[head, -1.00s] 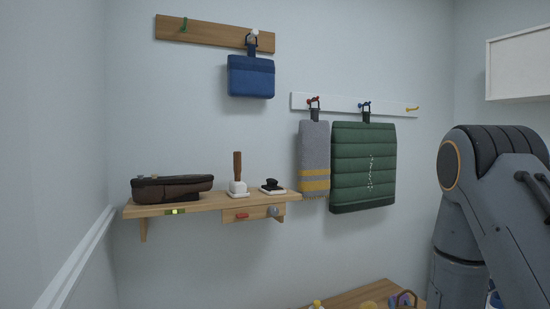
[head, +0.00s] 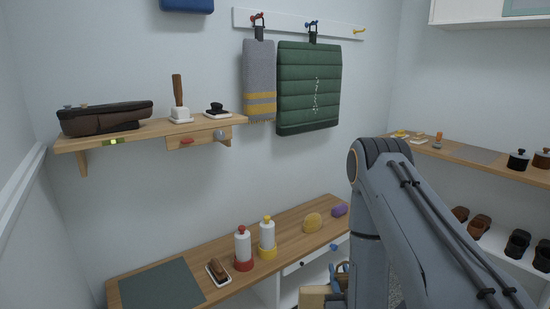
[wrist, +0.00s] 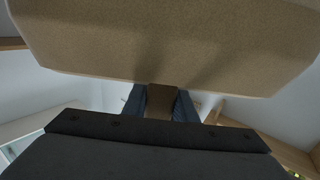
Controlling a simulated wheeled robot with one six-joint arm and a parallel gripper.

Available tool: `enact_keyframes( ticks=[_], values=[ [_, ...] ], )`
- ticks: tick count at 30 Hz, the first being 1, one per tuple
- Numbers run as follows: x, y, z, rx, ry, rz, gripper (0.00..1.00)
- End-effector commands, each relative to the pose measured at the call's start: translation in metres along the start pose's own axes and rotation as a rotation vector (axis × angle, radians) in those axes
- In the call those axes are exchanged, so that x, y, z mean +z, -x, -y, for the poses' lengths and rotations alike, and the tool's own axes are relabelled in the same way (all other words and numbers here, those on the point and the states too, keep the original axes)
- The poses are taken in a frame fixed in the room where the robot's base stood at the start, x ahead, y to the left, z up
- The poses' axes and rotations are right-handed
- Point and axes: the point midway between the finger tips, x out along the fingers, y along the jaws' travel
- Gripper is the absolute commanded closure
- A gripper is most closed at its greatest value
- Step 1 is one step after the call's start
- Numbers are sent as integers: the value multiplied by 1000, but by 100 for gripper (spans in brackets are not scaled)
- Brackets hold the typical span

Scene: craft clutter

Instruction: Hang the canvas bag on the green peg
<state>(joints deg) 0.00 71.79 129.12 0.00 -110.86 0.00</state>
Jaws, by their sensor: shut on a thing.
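The canvas bag (wrist: 165,45) fills the top of the wrist view as a broad tan shape. Its brown strap (wrist: 160,101) runs between the two blue fingers of my gripper (wrist: 160,106), which is shut on it. In the head view my gripper (head: 342,273) shows small at the bottom, mostly cut off and partly behind my arm. A tan patch of the bag (head: 312,297) shows beside it, in front of the bench. The green peg is outside both current views.
A wooden bench (head: 215,250) holds two bottles, a brush, a mat and small items. Above it a wall shelf (head: 150,134) carries a dark case and tools. A grey towel (head: 259,80) and green quilted item (head: 308,88) hang from a white rail (head: 290,22). Shelves stand at right.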

Motion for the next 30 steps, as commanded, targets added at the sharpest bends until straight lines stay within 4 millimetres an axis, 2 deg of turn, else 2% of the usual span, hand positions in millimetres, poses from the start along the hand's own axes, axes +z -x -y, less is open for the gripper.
enact_keyframes(
  ticks=[14, 17, 30],
  values=[
    [5, -3, 0, -4, 0, -3, 100],
    [17, -12, 1, -15, 1, -4, 100],
    [110, -78, 12, -131, 1, -3, 100]
  ],
)
